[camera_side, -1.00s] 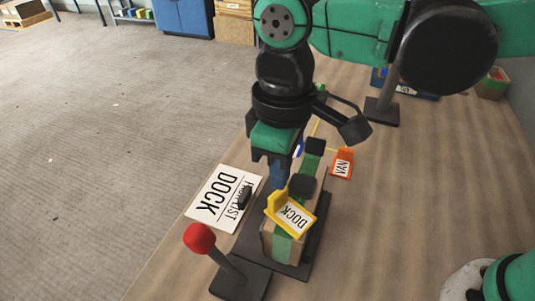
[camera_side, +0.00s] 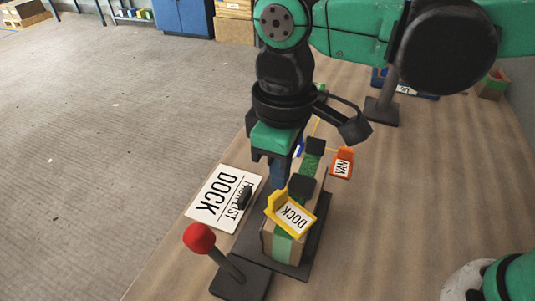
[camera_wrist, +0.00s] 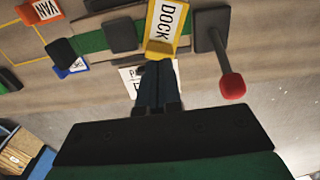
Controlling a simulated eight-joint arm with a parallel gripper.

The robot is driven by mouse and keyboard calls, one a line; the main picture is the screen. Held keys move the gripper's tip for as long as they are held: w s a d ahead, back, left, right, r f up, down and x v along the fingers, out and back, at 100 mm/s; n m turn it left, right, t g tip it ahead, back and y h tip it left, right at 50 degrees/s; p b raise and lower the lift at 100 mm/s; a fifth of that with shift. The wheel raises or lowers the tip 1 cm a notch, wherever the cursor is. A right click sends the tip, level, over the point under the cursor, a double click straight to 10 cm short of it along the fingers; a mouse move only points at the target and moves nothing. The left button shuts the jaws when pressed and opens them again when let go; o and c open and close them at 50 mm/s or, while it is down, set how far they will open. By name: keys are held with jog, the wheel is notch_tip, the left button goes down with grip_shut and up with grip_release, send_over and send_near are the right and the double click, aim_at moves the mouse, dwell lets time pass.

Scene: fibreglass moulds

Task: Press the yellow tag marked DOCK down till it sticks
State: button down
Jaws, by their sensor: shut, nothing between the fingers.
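The yellow tag marked DOCK (camera_side: 292,216) lies tilted on top of a cardboard box with a green band (camera_side: 268,240). The tag has a raised yellow block at one edge. It also shows in the wrist view (camera_wrist: 167,25), at the top. My gripper (camera_side: 278,183) is shut and empty, its dark fingers pointing down just behind the tag's raised block. In the wrist view the shut fingertips (camera_wrist: 158,64) sit by the tag's lower edge. I cannot tell whether they touch it.
A red-knobbed lever (camera_side: 199,238) stands in front of the box. A white DOCK card (camera_side: 212,204) with a black clip lies left. An orange VAN tag (camera_side: 341,163) is behind right. A blue tag (camera_wrist: 72,67) shows in the wrist view. The table's right side is mostly clear.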

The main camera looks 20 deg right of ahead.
aim_at(280, 192)
jog(key=shift+f, duration=1.1)
dwell(0.6)
jog(key=shift+r, duration=0.1)
jog(key=shift+r, duration=3.45)
jog(key=d+f+m+t, duration=0.2)
jog(key=d+m+t, duration=0.1)
jog(key=d, duration=0.8)
jog(key=w+d+f+m+t, duration=0.1)
jog(key=d+f+m+t, duration=0.2)
jog(key=d+m, duration=0.3)
jog(key=d+t, duration=0.1)
jog(key=d, duration=0.3)
jog(key=shift+w+d+f, duration=0.15)
jog(key=shift+d+f, duration=0.05)
jog(key=shift+d, duration=0.2)
